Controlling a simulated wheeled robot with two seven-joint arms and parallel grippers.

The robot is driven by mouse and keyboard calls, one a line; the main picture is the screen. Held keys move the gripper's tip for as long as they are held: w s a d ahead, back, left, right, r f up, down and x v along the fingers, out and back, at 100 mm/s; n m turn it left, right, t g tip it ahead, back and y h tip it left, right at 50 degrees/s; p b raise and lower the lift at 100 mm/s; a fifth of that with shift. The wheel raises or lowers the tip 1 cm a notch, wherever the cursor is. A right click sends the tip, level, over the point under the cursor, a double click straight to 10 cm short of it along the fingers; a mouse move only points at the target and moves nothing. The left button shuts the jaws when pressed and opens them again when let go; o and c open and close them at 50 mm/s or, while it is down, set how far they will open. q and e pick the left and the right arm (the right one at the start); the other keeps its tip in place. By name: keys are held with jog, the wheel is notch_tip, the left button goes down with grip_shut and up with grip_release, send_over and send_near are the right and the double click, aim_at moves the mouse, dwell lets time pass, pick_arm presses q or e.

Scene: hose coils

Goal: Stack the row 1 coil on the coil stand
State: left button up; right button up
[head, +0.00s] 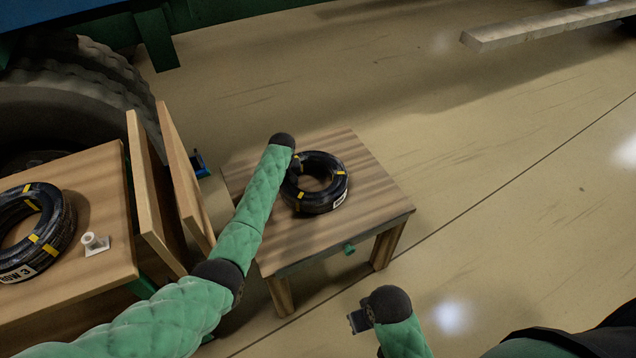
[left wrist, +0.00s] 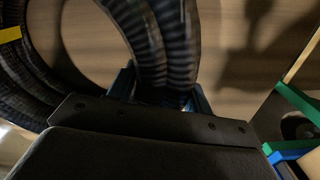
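A black hose coil (head: 317,196) with yellow bands lies on a small wooden table (head: 365,185); its white label is too small to read fully. It also shows large in the left wrist view (left wrist: 152,40). My left gripper reaches the coil's left side from above, mostly hidden by my wrist in the head view. In the left wrist view, its blue fingers (left wrist: 165,100) sit on both sides of the hose bundle with no clear gap. My right gripper (head: 358,319) is low at the bottom, away from the coil. I cannot identify the coil stand for certain.
A coil labelled ROW 3 (head: 35,225) lies on a wooden table (head: 98,200) at the left, beside a small white fitting (head: 94,243). Upright wooden boards (head: 172,185) stand between the tables. A large tyre (head: 75,95) is behind. The floor at the right is open.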

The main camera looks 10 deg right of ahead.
pick_arm(q)
grip_shut()
jog(key=shift+w+d+r, duration=0.1)
jog(key=shift+r+p, duration=0.65)
jog(key=shift+p, duration=0.25)
jog(key=shift+r+p, duration=2.95)
jog(key=shift+p, duration=0.15)
jog(key=o, duration=0.6)
grip_release()
grip_shut()
